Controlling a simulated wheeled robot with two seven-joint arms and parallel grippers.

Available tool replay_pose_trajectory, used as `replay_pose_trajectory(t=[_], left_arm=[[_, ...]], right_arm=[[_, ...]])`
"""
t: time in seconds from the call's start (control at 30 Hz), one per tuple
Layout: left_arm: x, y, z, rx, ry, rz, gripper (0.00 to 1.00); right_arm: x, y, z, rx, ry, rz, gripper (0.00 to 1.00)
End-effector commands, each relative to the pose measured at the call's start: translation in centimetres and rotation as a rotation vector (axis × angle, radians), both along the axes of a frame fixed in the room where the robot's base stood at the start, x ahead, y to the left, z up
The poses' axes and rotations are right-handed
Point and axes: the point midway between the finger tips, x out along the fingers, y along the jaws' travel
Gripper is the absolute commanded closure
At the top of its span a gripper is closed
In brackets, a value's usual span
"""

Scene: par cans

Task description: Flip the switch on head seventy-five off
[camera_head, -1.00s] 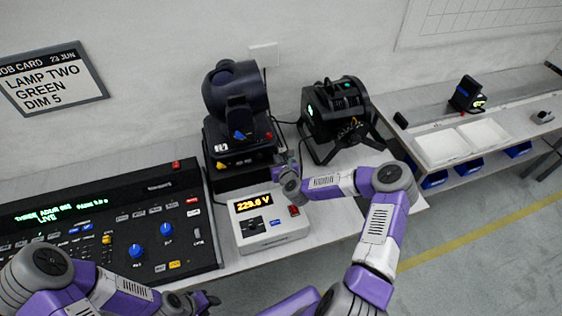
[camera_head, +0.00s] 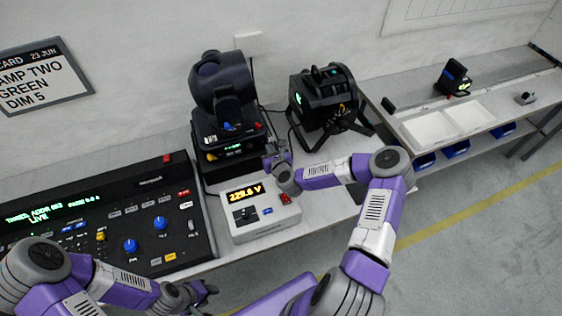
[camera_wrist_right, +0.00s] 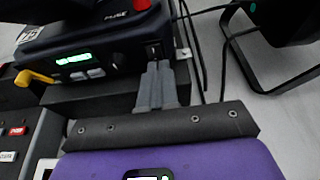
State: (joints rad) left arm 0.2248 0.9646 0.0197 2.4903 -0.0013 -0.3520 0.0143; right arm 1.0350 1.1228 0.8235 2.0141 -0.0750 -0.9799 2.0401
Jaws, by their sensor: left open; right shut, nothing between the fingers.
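The black moving head (camera_head: 226,95) stands on the bench behind the voltage box. The right wrist view shows its base front panel (camera_wrist_right: 95,62), with a lit green display, grey buttons and a yellow lever at left. A small dark switch-like part (camera_wrist_right: 153,50) sits at the panel's right end; its position is unclear. My right gripper (camera_wrist_right: 157,72) is shut and empty, its fingertips just below that part; I cannot tell if they touch. It also shows in the head view (camera_head: 272,158). My left gripper (camera_head: 208,289) is open and empty at the bench's front edge.
A voltage box (camera_head: 258,213) reading about 229 V stands below my right gripper. A lighting console (camera_head: 100,220) is at left. A second black lamp (camera_head: 325,98) stands at right, with cables between. White trays (camera_head: 445,125) lie on the side bench.

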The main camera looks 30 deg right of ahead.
Motion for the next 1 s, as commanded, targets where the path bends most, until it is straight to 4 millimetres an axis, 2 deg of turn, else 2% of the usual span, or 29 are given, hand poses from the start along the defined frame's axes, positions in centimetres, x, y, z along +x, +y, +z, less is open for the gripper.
replay_pose_trajectory(t=[0.03, 0.3, 0.5, 0.7, 1.0], left_arm=[[0.0, 0.0, 0.2, 0.0, 0.0, 0.0, 0.57], [0.0, 0.0, 0.2, 0.0, 0.0, 0.0, 0.57], [0.0, 0.0, 0.3, 0.0, 0.0, 0.0, 0.57], [0.0, 0.0, 0.4, 0.0, 0.0, 0.0, 0.57], [0.0, 0.0, 0.4, 0.0, 0.0, 0.0, 0.57]], right_arm=[[-0.7, 0.7, 0.1, 0.002, 0.004, 0.01, 1.0], [-5.7, 1.4, 2.4, 0.002, 0.007, 0.01, 1.0], [-8.4, 1.8, 3.6, 0.003, 0.008, 0.01, 1.0], [-9.5, 2.0, 4.1, 0.002, 0.008, 0.009, 1.0], [-9.6, 2.0, 4.1, 0.004, 0.008, 0.01, 1.0]])
